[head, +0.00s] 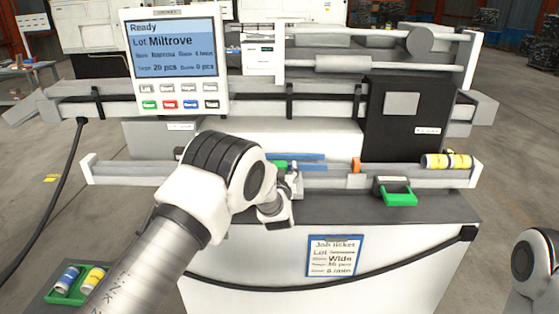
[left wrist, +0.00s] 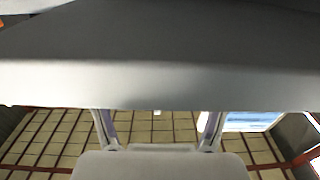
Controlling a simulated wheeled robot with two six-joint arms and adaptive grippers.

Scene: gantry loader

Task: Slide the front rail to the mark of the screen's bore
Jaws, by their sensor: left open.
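The screen (head: 172,50) reads "Ready", "Lot Miltrove"; its smaller bore line seems to read "Narrow". The front rail (head: 130,172) runs across the machine's front between two white end plates. An orange piece (head: 356,165) sits on it, with blue strips (head: 300,157) and a green piece (head: 280,164) left of that. My left gripper (head: 284,190) is open at the front rail's middle, its tips mostly hidden by my wrist. In the left wrist view my open fingers (left wrist: 158,130) stand apart below a wide grey bar (left wrist: 160,75); contact cannot be told. My right gripper is out of view.
A green handle (head: 399,196) sticks out at front right. A job ticket (head: 334,256) reading "Wide" hangs on the front panel. A green tray (head: 52,298) with blue and yellow cylinders stands at lower left.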

